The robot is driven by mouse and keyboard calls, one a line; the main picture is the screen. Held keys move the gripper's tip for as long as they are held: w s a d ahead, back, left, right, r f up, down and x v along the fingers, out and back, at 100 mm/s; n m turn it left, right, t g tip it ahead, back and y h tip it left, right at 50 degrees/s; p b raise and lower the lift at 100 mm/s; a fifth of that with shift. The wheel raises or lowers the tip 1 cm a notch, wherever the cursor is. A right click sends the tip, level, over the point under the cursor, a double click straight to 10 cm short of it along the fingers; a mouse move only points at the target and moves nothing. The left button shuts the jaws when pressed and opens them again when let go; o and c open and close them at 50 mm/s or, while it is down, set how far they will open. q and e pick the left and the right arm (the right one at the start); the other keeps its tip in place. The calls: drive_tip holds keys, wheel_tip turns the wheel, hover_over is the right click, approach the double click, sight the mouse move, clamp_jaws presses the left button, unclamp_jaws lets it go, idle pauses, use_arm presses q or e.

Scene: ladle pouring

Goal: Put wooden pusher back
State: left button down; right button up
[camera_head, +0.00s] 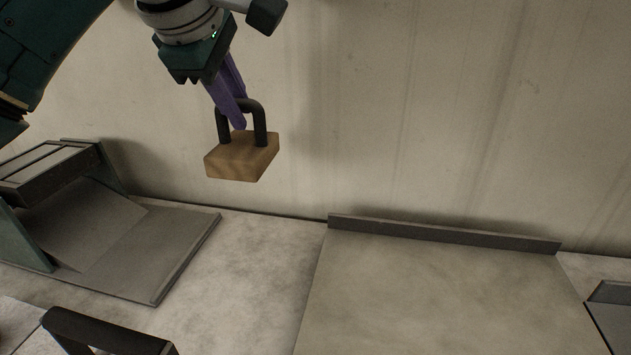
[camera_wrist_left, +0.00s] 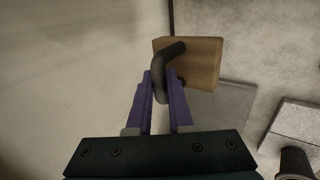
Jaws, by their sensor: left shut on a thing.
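The wooden pusher (camera_head: 242,159) is a light wooden block with a dark arched handle on top. My left gripper (camera_head: 238,112) has purple fingers and is shut on that handle. It holds the pusher up in front of the pale wall, clear of the counter, with the block hanging below the fingers and slightly tilted. In the left wrist view the pusher (camera_wrist_left: 205,62) shows beyond the fingertips, and the left gripper (camera_wrist_left: 161,92) has the dark handle between its fingers. My right gripper is not in view.
A grey metal stand with a sloped plate (camera_head: 85,225) is at the left. A large flat board (camera_head: 440,290) with a raised back edge fills the middle right. A dark handle (camera_head: 105,335) shows at the bottom left. Bare counter (camera_head: 255,270) lies between stand and board.

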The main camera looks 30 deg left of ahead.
use_arm(q)
drive_tip(key=shift+s+a+f, duration=0.1)
drive_tip(key=shift+a+f, duration=0.45)
drive_tip(key=shift+a, duration=0.15)
drive_tip(key=shift+d+f+b, duration=0.15)
drive_tip(key=shift+f+b, duration=1.5)
drive_tip(key=shift+f, duration=7.65)
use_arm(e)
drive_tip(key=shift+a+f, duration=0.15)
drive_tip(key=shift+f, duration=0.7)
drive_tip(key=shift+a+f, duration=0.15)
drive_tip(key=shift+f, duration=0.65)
use_arm(q)
drive_tip(key=shift+f, duration=0.2)
drive_tip(key=c, duration=0.8)
unclamp_jaws()
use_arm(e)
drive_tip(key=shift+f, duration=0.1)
